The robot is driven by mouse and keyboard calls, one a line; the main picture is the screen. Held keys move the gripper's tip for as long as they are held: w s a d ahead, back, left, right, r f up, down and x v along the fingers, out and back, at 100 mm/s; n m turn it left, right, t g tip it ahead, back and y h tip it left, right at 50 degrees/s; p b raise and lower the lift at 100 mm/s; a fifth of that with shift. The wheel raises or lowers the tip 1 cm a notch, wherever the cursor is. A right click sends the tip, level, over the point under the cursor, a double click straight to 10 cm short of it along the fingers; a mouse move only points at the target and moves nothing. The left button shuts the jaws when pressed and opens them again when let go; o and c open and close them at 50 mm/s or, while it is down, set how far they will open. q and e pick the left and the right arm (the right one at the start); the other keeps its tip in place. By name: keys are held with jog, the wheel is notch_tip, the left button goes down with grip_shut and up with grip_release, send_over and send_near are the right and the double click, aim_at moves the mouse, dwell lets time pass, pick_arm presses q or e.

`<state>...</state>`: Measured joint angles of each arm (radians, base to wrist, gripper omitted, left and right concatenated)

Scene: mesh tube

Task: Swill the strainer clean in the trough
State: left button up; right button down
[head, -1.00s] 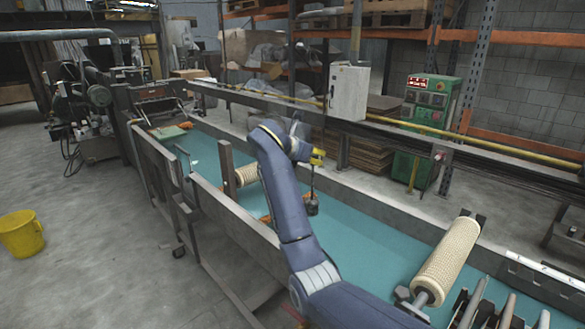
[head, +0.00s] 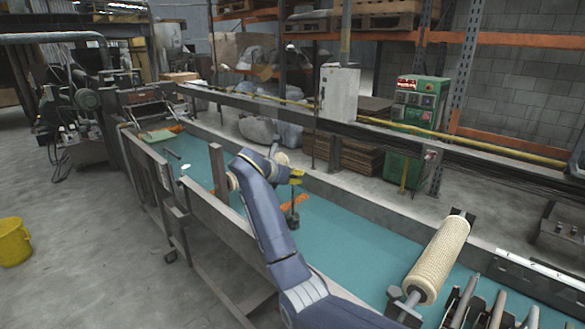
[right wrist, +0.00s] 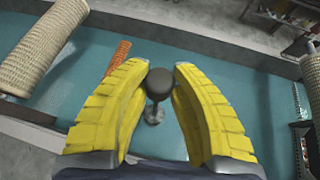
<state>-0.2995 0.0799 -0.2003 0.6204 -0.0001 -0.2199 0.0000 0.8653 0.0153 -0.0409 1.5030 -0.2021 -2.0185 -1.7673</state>
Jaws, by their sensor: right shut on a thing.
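The trough (head: 345,237) is long and teal-floored. My right gripper (head: 296,177) is over its middle, yellow fingers shut on a dark tool (head: 295,222). In the right wrist view the black knob (right wrist: 158,82) of the tool sits between the fingertips (right wrist: 160,75), with a stem and a grey end below. I cannot tell whether the tool touches the trough floor. A beige mesh tube (head: 440,260), perhaps the strainer, lies on a shaft at the trough's near right. Another mesh tube (head: 233,181) is mostly hidden behind my right arm; a mesh tube also shows in the right wrist view (right wrist: 40,42). My left gripper is out of view.
An orange piece (head: 294,203) lies in the trough behind the tool; it also shows in the right wrist view (right wrist: 118,55). Grey metal bars (head: 495,310) stand at the near right. An upright post (head: 218,172) rises by the near wall. A yellow bucket (head: 14,241) stands on the floor.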

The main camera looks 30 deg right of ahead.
aim_at(289, 220)
jog(key=shift+f, duration=9.05)
